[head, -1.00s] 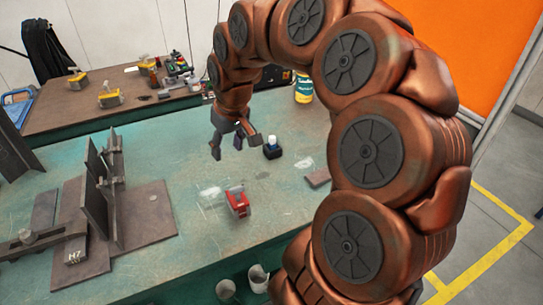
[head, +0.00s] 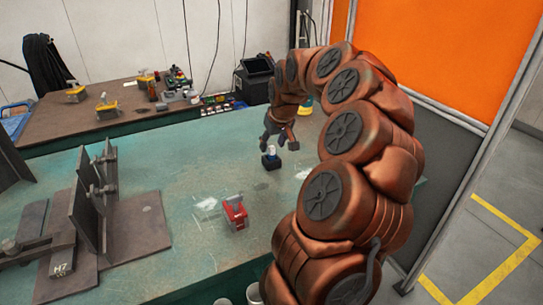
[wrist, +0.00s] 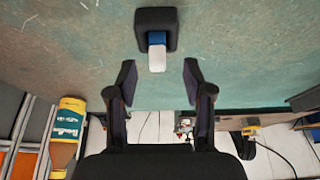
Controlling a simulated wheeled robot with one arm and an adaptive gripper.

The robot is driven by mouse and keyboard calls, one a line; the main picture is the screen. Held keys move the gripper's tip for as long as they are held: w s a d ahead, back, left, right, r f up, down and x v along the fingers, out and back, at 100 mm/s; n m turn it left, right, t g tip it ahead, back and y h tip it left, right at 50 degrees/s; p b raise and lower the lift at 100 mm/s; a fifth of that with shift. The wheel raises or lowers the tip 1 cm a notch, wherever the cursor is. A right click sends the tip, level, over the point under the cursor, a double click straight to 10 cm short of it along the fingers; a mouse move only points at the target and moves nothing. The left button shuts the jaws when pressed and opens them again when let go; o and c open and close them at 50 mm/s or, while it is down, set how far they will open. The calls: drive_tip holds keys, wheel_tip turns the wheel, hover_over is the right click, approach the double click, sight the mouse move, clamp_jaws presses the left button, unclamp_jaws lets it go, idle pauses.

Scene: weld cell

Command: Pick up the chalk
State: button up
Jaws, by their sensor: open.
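The chalk (wrist: 157,57) is a white stick with a blue band, set in a small black holder (wrist: 156,18) on the green table. In the head view the chalk (head: 270,151) stands upright in the holder (head: 270,163), close to my gripper (head: 279,141). In the wrist view my gripper (wrist: 160,77) is open and empty. The white end of the chalk shows just beyond the fingertips, roughly centred between them. The fingers look apart from the chalk. The chalk's lower part is hidden inside the holder.
A red tool (head: 235,213) lies on the table in front of the holder. Upright steel plates (head: 93,200) stand at the left. A yellow and teal bottle (wrist: 68,130) is near the far edge. A brown bench (head: 60,125) holds yellow tools. The tabletop around the holder is mostly clear.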

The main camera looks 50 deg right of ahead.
sight(272, 147)
drive_tip(key=x, duration=0.3)
drive_tip(key=shift+w+d+f, duration=0.15)
drive_tip(key=shift+d+f, duration=0.05)
drive_tip(key=shift+f, duration=0.1)
clamp_jaws()
